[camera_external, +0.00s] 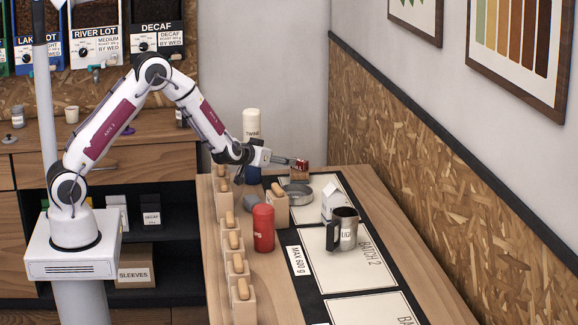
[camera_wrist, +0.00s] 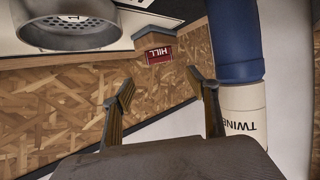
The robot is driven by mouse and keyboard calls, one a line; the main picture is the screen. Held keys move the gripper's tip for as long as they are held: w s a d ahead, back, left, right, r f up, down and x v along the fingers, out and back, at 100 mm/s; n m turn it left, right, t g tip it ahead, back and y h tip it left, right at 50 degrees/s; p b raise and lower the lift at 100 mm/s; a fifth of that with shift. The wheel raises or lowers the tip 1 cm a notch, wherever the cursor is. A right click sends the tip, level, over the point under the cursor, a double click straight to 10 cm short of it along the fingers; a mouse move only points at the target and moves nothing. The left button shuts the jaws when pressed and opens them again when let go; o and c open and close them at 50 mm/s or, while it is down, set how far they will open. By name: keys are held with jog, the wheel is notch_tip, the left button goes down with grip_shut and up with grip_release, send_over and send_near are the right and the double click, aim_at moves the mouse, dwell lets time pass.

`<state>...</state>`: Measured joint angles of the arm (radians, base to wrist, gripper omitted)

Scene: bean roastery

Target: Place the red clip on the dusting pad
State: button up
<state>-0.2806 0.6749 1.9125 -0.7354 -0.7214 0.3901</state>
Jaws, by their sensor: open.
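My gripper (camera_external: 284,161) is open, above the far end of the table; its two spread fingers (camera_wrist: 162,98) show empty in the wrist view. A small red piece marked HILL (camera_wrist: 159,54) is ahead of the gap between the fingers, apart from them, with a grey-brown part joined to it. A red piece (camera_external: 300,166) shows just past my fingertips in the external view, likely the same one. I cannot tell whether it is the red clip. I cannot pick out the dusting pad with certainty.
A blue and white TWINE bottle (camera_external: 251,124) stands close by my gripper, also in the wrist view (camera_wrist: 236,50).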

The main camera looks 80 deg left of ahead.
dwell(0.4)
jog(key=s+d+r+m+t+h, duration=0.1)
jog(key=d+r+m+h, duration=0.25)
jog(key=d+r, duration=0.7)
jog(key=s+d+r+m+h, duration=0.1)
jog(key=s+d+r+h, duration=0.1)
jog(key=s+d, duration=0.35)
jog(key=s+d+r+m+h, duration=0.1)
jog(key=s+d+r+h, duration=0.25)
jog(key=d, duration=0.35)
jog(key=s+d+f+m+g, duration=0.1)
jog(key=s+d, duration=0.3)
jog(key=s, duration=1.2)
jog(key=s+d+f+m+g, duration=0.1)
jog(key=s+d+m+g, duration=0.1)
jog(key=s, duration=1.3)
jog(key=shift+s+d+g+h, duration=0.3)
jog(key=shift+s+d+g, duration=0.1)
jog(key=shift+d+g, duration=0.55)
